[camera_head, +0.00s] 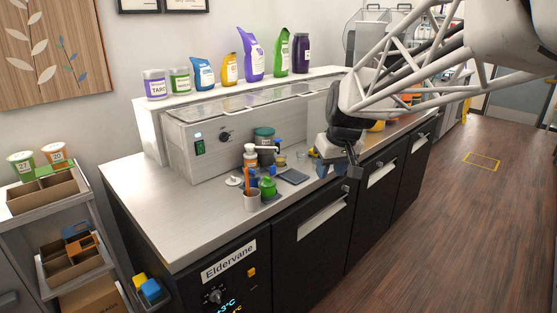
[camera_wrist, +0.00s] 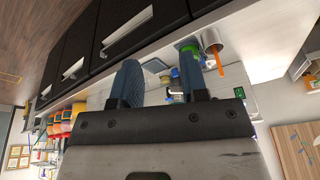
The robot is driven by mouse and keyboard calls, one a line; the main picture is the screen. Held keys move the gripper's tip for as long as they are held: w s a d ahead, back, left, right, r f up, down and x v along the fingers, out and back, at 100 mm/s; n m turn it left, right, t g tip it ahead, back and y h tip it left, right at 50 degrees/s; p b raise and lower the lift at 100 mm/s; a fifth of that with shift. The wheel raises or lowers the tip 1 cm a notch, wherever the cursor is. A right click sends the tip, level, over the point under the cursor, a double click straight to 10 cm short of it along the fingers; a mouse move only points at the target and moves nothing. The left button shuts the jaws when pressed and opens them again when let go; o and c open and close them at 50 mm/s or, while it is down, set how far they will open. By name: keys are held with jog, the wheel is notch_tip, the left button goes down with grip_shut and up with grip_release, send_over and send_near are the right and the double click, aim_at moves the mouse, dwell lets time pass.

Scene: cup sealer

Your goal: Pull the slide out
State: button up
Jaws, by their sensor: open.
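My gripper (camera_head: 328,168) hangs over the counter's front edge, right of the small items on the worktop. Its two blue fingers stand wide apart in the wrist view (camera_wrist: 158,80), with nothing visibly held between them. I cannot clearly make out the cup sealer or its slide in either view; my arm and gripper hide part of the counter behind them.
The steel counter (camera_head: 150,200) holds a cup with sticks (camera_head: 251,201), a green jar (camera_head: 268,187), a dark flat pad (camera_head: 293,177) and bottles. Dark drawers with handles (camera_head: 322,217) lie below. A glass-topped case (camera_head: 205,135) stands behind. The counter's left part is clear.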

jog(key=w+a+f+n+y, duration=0.1)
jog(key=w+a+f, duration=0.15)
jog(key=w, duration=0.75)
jog(key=w+a+f+n, duration=0.2)
jog(key=w+a, duration=0.2)
jog(key=w, duration=0.6)
jog(key=n, duration=0.2)
send_over(273, 166)
jog(key=s+d, duration=0.2)
notch_tip(273, 166, down, 8)
jog(key=shift+f+y, duration=0.1)
jog(key=shift+y, duration=0.3)
jog(key=shift+a+f, duration=0.1)
jog(key=shift+f, duration=0.05)
jog(key=shift+x, duration=3.75)
jog(key=shift+w, duration=0.1)
grip_shut()
